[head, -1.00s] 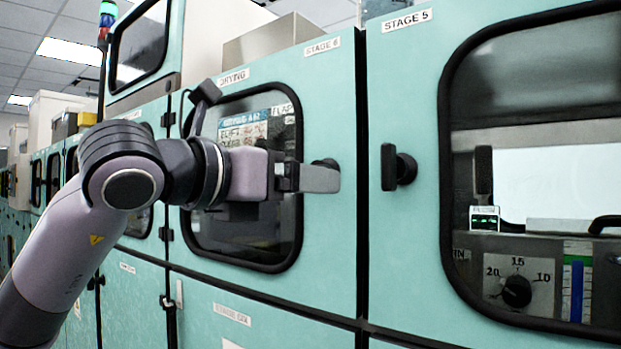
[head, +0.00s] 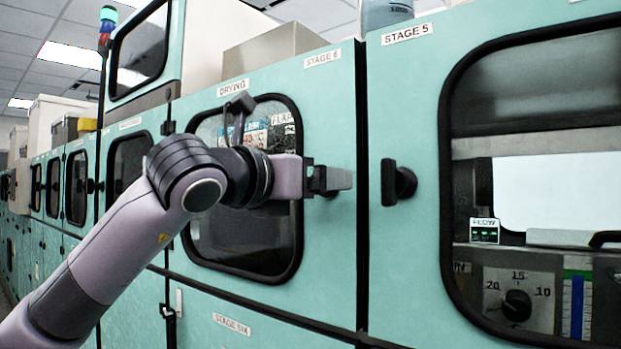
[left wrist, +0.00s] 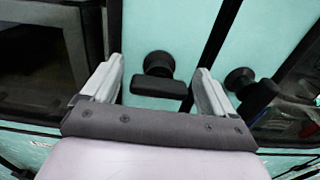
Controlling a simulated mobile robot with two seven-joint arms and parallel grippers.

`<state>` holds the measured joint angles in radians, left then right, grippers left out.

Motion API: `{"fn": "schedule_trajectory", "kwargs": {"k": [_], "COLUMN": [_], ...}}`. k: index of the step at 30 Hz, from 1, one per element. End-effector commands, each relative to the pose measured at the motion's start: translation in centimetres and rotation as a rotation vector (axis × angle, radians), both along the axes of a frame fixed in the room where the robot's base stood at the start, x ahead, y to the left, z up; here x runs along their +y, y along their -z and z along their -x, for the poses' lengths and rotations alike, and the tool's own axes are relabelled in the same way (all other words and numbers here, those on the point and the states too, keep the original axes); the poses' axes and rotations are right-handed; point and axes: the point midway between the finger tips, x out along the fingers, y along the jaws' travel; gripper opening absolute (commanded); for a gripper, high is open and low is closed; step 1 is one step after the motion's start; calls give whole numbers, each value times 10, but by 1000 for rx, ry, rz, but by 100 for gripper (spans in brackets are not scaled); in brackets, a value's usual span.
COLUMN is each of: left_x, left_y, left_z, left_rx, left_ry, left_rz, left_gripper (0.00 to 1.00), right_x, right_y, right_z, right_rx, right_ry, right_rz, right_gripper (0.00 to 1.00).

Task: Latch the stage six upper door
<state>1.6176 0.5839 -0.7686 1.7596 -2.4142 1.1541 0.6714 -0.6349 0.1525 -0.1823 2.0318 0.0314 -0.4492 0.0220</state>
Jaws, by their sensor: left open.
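The stage six upper door (head: 325,110) is teal with a dark window and looks flush with its cabinet. Its black latch handle (left wrist: 165,87) shows in the left wrist view on a round knob, with the bar lying crosswise to the door seam. My left gripper (head: 335,179) is in front of the door's right edge in the head view and hides that handle there. In the left wrist view the left gripper (left wrist: 158,72) is open, with one finger on each side of the handle. I cannot tell whether either finger touches it. My right gripper is not in view.
The stage five door (head: 420,120) is just right of the seam. Its black handle (head: 397,182) stands upright in the head view and is close to my right-hand finger in the wrist view (left wrist: 250,88). A lower stage six panel (head: 235,315) lies below.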

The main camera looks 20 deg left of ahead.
Motion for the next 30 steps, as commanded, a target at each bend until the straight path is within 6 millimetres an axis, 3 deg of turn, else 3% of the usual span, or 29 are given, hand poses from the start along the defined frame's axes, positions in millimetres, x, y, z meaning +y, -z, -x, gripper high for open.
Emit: {"fn": "schedule_trajectory", "kwargs": {"k": [1, 6, 19, 30], "left_x": [0, 0, 0, -1], "left_y": [0, 0, 1, 1], "left_z": [0, 0, 1, 1], "left_rx": [0, 0, -25, -128], "left_ry": [0, 1, 1, -1], "left_rz": [0, 0, -68, -343], "left_gripper": [87, 36, 36, 36], "right_x": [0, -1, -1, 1], "right_y": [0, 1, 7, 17], "right_z": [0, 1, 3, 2], "right_rx": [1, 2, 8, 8], "right_ry": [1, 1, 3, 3], "right_rz": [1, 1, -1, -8], "right_gripper": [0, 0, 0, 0]}}
